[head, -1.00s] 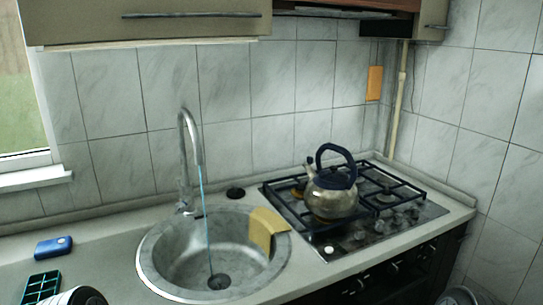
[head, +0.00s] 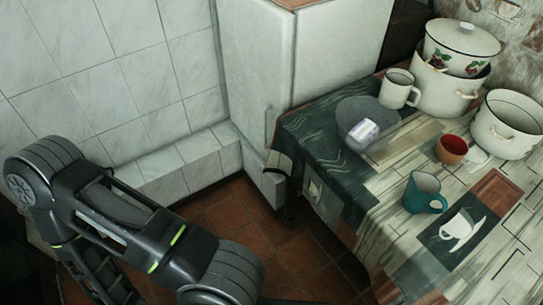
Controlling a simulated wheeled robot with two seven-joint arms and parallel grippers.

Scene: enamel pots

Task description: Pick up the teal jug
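The teal jug (head: 425,192) stands upright on the patterned tablecloth (head: 400,240), near the table's front part. Its opening faces up and its handle points right. Nothing touches it. One of my arms crosses the lower left of the head view, well left of the table. Only its links show, and its gripper is out of the picture. My other gripper is not in view either.
A red-lined cup (head: 452,151), a white mug (head: 397,89), a small white and purple item (head: 362,134) and enamel pots (head: 507,124) stand behind the jug. A white cabinet (head: 258,80) is left of the table. Tiled floor (head: 245,215) lies between.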

